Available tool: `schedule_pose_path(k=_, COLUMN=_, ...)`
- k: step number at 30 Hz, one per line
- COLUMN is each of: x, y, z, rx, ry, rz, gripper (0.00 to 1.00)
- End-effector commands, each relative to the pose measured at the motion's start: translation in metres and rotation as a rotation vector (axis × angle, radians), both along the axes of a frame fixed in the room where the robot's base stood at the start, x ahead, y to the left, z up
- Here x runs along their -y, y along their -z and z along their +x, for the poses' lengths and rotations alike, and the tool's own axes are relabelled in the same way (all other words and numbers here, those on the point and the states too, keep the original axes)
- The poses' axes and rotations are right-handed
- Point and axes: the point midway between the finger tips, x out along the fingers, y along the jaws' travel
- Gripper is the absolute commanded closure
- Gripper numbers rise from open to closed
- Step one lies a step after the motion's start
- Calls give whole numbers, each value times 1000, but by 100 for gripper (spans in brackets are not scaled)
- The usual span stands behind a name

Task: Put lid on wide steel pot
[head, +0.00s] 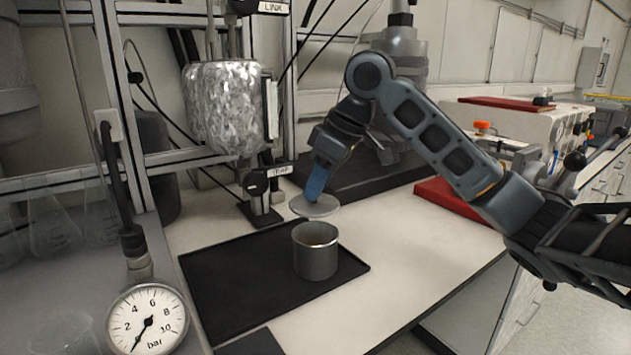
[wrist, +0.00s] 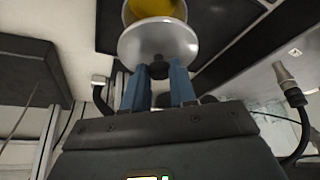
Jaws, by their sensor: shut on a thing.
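The wide steel pot (head: 316,256) stands upright and open on a black mat, in the middle of the head view. In the wrist view its inside (wrist: 150,10) looks yellowish at the top edge, partly covered by the lid. The round steel lid (head: 314,208) is held roughly level, above and just behind the pot in the head view, apart from its rim. My gripper (head: 312,197) is shut on the lid's dark knob.
The black mat (head: 225,285) lies on the white bench. A pressure gauge (head: 147,322) is at the front left. A foil-wrapped vessel (head: 226,108) hangs on a metal frame behind. A reactor stands on a dark base (head: 380,180) at the back. Bench to the pot's right is clear.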

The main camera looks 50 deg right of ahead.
Motion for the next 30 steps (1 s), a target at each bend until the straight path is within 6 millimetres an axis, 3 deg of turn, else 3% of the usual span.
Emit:
schedule_pose_path(k=16, x=0, y=48, z=0, rx=0, ry=1, rz=1, gripper=100)
schedule_pose_path(k=30, x=0, y=54, z=0, rx=0, ry=0, rz=0, gripper=100)
